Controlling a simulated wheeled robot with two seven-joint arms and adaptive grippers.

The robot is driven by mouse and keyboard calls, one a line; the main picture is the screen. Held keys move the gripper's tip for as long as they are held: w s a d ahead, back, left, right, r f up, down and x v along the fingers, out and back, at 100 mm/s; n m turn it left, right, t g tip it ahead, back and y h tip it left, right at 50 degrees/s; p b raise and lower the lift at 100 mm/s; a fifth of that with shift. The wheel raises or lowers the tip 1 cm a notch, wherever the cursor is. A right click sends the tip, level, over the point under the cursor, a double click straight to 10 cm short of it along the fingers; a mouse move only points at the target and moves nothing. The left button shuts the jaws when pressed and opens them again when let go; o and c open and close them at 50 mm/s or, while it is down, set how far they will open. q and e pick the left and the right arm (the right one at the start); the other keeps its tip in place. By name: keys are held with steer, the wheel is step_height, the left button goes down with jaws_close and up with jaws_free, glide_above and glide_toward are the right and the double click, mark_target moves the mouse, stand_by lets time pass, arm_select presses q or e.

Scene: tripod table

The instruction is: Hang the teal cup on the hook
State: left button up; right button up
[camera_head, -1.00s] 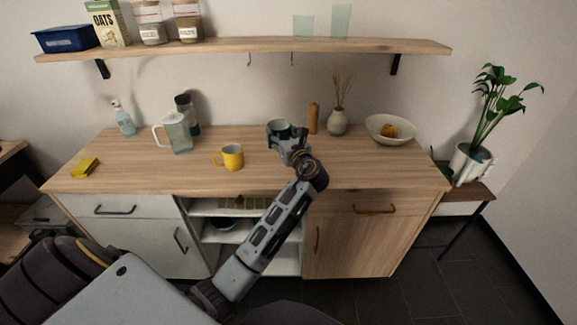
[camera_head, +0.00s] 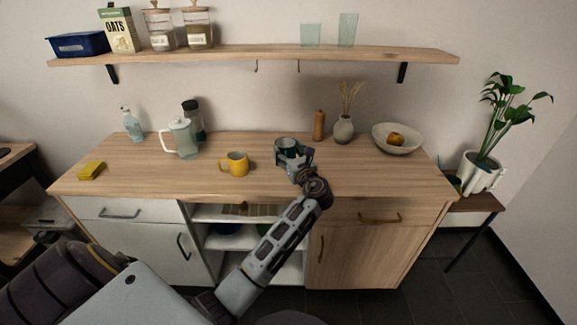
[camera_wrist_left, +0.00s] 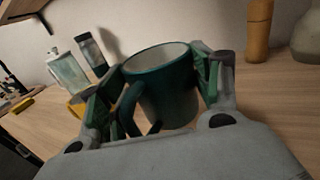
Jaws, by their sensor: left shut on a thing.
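The teal cup (camera_wrist_left: 165,84) is upright between the two fingers of my left gripper (camera_wrist_left: 152,95) in the left wrist view, with its handle toward the gripper's palm. In the head view the cup (camera_head: 287,143) shows just beyond the left gripper (camera_head: 292,156), over the right half of the counter. The gripper is shut on the cup. I cannot tell whether the cup's base touches the counter. Two small dark hooks hang under the wall shelf, a left one (camera_head: 256,67) and a right one (camera_head: 298,66). My right gripper is not in view.
A yellow mug (camera_head: 235,164) and a pitcher (camera_head: 182,138) stand left of the gripper on the counter (camera_head: 130,175). A pepper mill (camera_head: 319,125), a vase (camera_head: 343,130) and a bowl (camera_head: 397,140) stand to its right. The shelf (camera_head: 240,54) overhangs the back, holding jars and glasses.

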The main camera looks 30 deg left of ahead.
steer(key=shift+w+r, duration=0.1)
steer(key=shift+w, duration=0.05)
arm_select(q)
steer(key=shift+f, duration=0.5)
step_height(320, 180, down, 4)
steer(key=shift+r+b, duration=0.15)
steer(key=shift+b, duration=0.3)
steer(key=shift+f, duration=0.2)
steer(key=o, duration=1.2)
steer(key=shift+f, duration=0.1)
steer(key=shift+c, duration=0.2)
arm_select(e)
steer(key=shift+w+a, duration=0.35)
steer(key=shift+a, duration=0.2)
